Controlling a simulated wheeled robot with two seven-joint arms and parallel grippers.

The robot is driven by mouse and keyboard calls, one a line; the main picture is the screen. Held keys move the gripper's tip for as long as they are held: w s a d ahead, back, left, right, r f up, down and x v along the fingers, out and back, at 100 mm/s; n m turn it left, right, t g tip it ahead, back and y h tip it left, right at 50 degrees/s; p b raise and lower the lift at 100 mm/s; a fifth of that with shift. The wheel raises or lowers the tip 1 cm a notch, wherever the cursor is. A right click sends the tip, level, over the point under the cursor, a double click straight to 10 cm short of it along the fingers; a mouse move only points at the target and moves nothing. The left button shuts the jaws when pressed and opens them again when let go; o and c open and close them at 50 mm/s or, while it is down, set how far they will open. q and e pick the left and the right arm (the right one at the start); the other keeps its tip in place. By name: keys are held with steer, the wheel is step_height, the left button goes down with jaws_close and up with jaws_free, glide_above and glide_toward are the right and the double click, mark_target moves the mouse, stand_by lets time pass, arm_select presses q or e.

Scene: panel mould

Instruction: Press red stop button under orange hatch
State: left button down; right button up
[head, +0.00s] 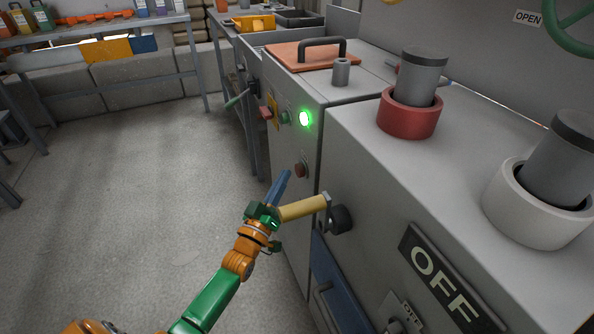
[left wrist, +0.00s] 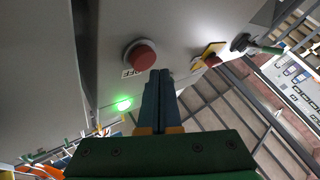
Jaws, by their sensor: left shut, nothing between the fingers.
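The orange hatch (head: 312,55) lies flat with a black handle on top of the grey machine. On the machine's front face below it, a dark red button (head: 300,170) sits low down. It looks like the large red button in a grey collar (left wrist: 140,55) in the left wrist view, with a partly hidden label beside it. A second red button (head: 265,113) has a yellow plate, seen also in the left wrist view (left wrist: 211,60). My left gripper (head: 287,174) is shut and empty, its blue fingertips close to the lower button; contact cannot be told. The right gripper is not in view.
A crank with a pale yellow handle (head: 302,208) is right beside my left gripper. An OFF sign (head: 440,284) is on the nearer cabinet. The floor at left is clear.

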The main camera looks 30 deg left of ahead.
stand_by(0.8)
arm_select(q)
steer(key=shift+w+d, duration=0.25)
steer(key=shift+w, duration=0.1)
steer(key=shift+w+d, duration=0.3)
steer(key=shift+w, duration=0.05)
stand_by(0.7)
steer(key=shift+s+a, duration=0.1)
steer(key=shift+s, duration=0.05)
stand_by(0.3)
steer(key=shift+s+a, duration=0.4)
steer(key=shift+s, duration=0.1)
steer(key=s+a+p, duration=0.1)
steer(key=s+a, duration=0.2)
steer(key=shift+s+a, duration=0.15)
steer(key=shift+s, duration=0.25)
